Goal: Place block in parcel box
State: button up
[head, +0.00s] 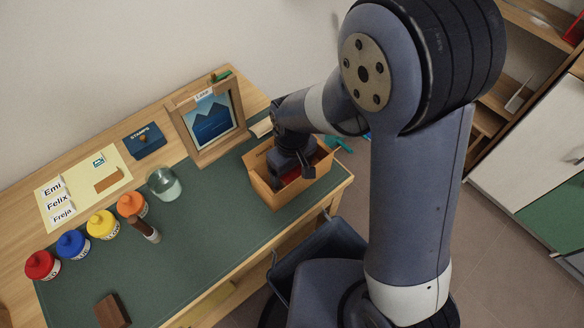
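The parcel box (285,197) is an open orange-brown box near the right end of the desk's green mat. My gripper (296,172) points down into its opening. The fingertips are partly hidden by the box wall and my own arm, so I cannot tell whether they are open or hold anything. Something dark and reddish shows inside the box beside the gripper, too small to make out. A dark brown block (112,311) lies on the mat at the front left, well apart from my gripper.
Red (42,265), blue (72,244), yellow (102,224) and orange (131,204) jars line the mat's left side. A brown bottle (145,230) and a glass (164,184) are nearby. A framed picture (211,119) stands behind the box. The mat's middle is clear.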

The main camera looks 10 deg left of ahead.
aim_at(292, 173)
notch_tip(292, 173, up, 12)
jog(key=shift+r+p, duration=0.15)
jog(key=shift+p, duration=0.4)
dwell(0.4)
notch_tip(292, 173, down, 13)
jog(key=shift+r+b, duration=0.1)
jog(key=shift+b, duration=0.6)
jog(key=shift+w+r+p, duration=0.1)
jog(key=shift+r+p, duration=0.25)
jog(key=shift+r, duration=1.05)
